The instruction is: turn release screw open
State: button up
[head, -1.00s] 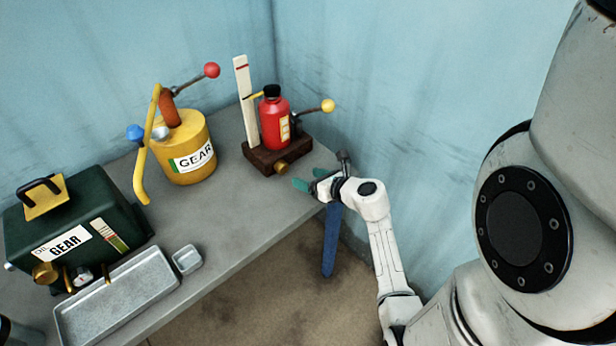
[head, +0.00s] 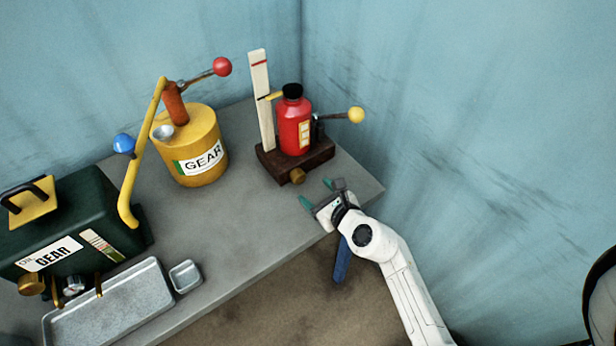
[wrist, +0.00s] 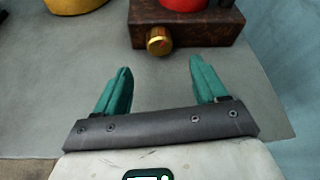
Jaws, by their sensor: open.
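The release screw (head: 297,176) is a brass knob on the front of a dark brown base (head: 322,157). The base carries a red bottle jack (head: 294,128) with a black cap and a lever ending in a yellow ball. My gripper (head: 318,192) is open and empty at the table's front edge, just short of the screw. Its two green fingers (wrist: 160,82) point toward the screw and are apart from it.
A white upright gauge strip (head: 261,100) stands beside the jack. A yellow GEAR can (head: 190,150) with a pump lever is to the left. A green GEAR box (head: 75,215), a metal tray (head: 110,305) and a small dish (head: 186,275) are further left. Blue walls close the back and right.

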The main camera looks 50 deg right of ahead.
aim_at(301, 179)
jog(key=x, duration=0.8)
jog(key=shift+w+d+f+b, duration=0.1)
jog(key=shift+w+f+b, duration=0.05)
jog(key=shift+w+b, duration=0.2)
jog(key=c, duration=1.1)
jog(key=shift+o, duration=0.2)
jog(key=shift+s+m+y+p, duration=0.1)
jog(key=shift+m+y+p, duration=0.45)
jog(key=shift+m, duration=0.35)
jog(key=shift+d+m+t+y, duration=0.15)
jog(key=shift+m+t+y, duration=0.25)
jog(key=shift+m+y, duration=0.55)
jog(key=shift+m, duration=0.25)
